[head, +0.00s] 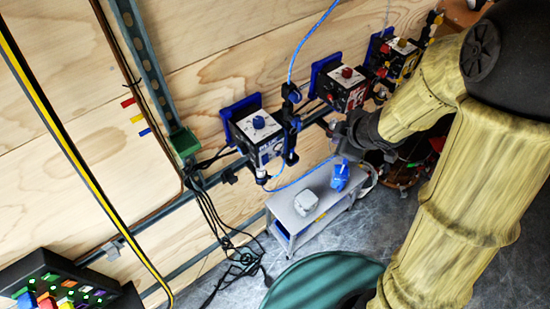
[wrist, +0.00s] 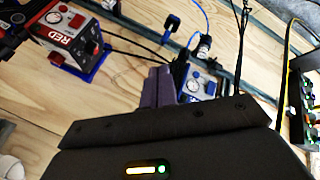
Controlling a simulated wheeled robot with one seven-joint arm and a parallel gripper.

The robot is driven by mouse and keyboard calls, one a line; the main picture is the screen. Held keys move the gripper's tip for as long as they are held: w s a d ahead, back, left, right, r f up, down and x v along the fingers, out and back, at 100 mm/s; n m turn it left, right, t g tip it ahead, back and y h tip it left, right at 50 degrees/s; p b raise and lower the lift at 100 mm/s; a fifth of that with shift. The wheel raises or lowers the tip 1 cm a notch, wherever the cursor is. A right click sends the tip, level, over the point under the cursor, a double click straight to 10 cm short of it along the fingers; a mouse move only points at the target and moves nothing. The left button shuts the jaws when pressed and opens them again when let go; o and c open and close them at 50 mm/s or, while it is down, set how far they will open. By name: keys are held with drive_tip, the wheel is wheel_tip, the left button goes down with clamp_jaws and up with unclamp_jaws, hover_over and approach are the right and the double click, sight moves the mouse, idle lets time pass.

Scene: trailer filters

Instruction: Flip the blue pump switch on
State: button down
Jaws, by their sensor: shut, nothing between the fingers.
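The blue pump box (head: 262,138) is mounted on a rail along the wooden wall. It has a pale top face with a blue knob (head: 258,122). In the wrist view the blue pump box (wrist: 197,88) shows just right of my fingers, its lower part hidden behind my gripper. The exact position of its switch is too small to tell. My gripper (head: 340,132) is to the right of the blue pump box in the head view, apart from it. In the wrist view my gripper (wrist: 158,75) is shut, with nothing between the fingers.
A red pump box (head: 345,90) and a yellow one (head: 402,58) sit farther along the rail. The red box (wrist: 72,42) is upper left in the wrist view. A small grey table (head: 283,217) holds a blue bottle (head: 340,176). Black cables (head: 230,235) hang below the rail.

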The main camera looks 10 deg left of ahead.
sight(265, 160)
drive_tip(key=s+a+f+n+g+y+p, duration=0.1)
drive_tip(key=s+a+n+g+y, duration=0.2)
drive_tip(key=n, duration=0.7)
drive_tip(key=s+a+g, duration=0.2)
drive_tip(key=s+a, duration=0.1)
drive_tip(key=a, duration=0.1)
drive_tip(key=shift+s+a+f+g+p, duration=0.15)
drive_tip(key=shift+s+g+p, duration=0.15)
drive_tip(key=shift+p, duration=0.1)
drive_tip(key=w+a+f, duration=0.3)
drive_tip(key=a+f, duration=0.5)
drive_tip(key=shift+a+f, duration=0.35)
drive_tip(key=shift+a, duration=0.05)
drive_tip(key=shift+a+f+b, duration=0.1)
drive_tip(key=shift+f+b, duration=0.05)
drive_tip(key=shift+b, duration=0.35)
